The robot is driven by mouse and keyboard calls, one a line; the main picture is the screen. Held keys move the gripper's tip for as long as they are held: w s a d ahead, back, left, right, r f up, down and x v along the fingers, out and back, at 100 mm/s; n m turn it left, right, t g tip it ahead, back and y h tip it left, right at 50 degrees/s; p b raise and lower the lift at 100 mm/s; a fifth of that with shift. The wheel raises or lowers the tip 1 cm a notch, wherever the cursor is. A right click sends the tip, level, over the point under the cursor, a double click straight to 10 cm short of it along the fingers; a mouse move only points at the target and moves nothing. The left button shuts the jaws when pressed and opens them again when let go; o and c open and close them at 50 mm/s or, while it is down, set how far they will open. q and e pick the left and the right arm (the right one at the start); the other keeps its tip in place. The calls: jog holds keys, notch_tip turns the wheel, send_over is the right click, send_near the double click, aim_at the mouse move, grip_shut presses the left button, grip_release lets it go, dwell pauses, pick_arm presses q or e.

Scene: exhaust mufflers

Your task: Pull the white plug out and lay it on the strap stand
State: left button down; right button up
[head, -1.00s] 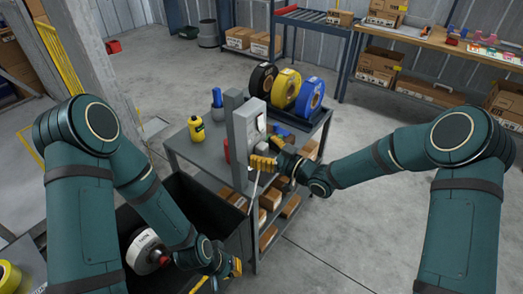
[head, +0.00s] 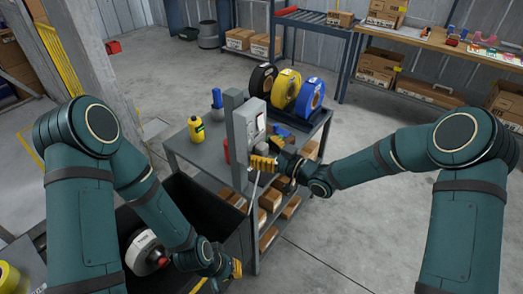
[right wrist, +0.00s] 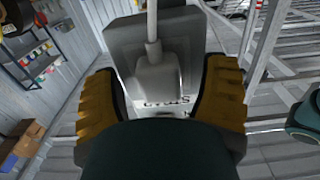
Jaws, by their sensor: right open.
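The white plug (right wrist: 158,78) sits at the face of a grey box in the right wrist view, with its pale cord (right wrist: 151,22) running toward the top of the picture. My right gripper (right wrist: 161,68) is open, with one yellow finger on each side of the plug; whether they touch it I cannot tell. In the head view my right gripper (head: 266,160) is at the grey post (head: 238,140) and hides the plug. The strap stand (head: 296,120) holds black, yellow and blue rolls on the cart, behind the post. My left gripper (head: 219,277) is open and empty, low by the dark bin.
The cart top (head: 200,155) carries a yellow bottle (head: 196,129), a blue-topped item (head: 217,103) and a red item beside the post. Boxes fill its lower shelves. A dark bin (head: 210,208) with a white roll (head: 146,251) stands in front. Floor right of the cart is clear.

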aim_at(266, 152)
dwell(0.5)
grip_shut()
jog(key=shift+d, duration=0.1)
jog(key=shift+b+v, duration=0.35)
jog(key=shift+v, duration=2.5)
jog(key=shift+s, duration=0.1)
